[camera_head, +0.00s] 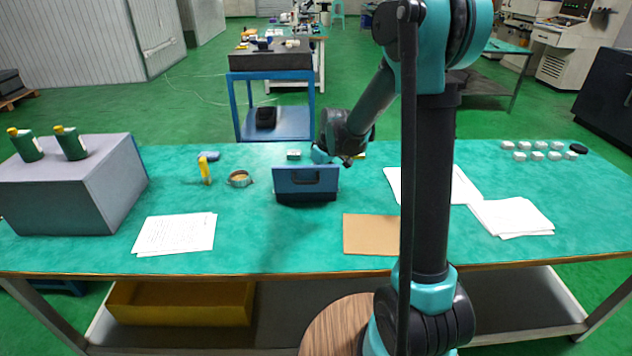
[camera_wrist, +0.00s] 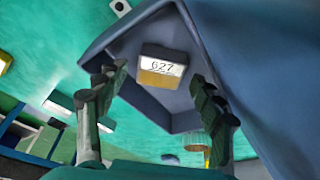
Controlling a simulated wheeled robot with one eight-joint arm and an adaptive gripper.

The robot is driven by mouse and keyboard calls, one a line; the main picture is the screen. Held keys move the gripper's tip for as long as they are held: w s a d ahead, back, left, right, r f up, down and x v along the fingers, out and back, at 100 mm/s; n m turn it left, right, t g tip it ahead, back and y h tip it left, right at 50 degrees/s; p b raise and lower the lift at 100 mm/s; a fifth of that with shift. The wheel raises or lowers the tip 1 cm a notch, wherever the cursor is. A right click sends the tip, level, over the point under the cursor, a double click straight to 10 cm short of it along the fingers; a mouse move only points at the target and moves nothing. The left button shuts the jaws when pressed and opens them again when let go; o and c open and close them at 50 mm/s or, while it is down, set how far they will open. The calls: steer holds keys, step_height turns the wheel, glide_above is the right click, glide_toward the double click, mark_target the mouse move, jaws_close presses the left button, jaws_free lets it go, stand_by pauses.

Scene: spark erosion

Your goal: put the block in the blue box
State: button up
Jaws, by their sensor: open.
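The blue box (camera_head: 306,180) stands near the middle of the green table, its handled side towards the head camera. In the wrist view the blue box (camera_wrist: 258,62) fills the top right. A block (camera_wrist: 163,62), white above and yellow below with "627" on it, shows inside the box's walls, between my fingers. My gripper (camera_wrist: 158,85) is open, with a finger on each side of the block and gaps between. In the head view my gripper (camera_head: 323,154) is just behind the box, and the block is hidden. I cannot tell whether the block touches the box floor.
A small white-and-green piece (camera_head: 294,155) lies behind the box. A tape roll (camera_head: 239,179) and a yellow tool (camera_head: 205,170) lie to the left. A grey case (camera_head: 72,190) stands far left. Papers (camera_head: 176,233) and a brown sheet (camera_head: 371,234) lie in front.

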steer(key=v, duration=1.1)
steer(key=shift+r, duration=0.2)
stand_by(0.6)
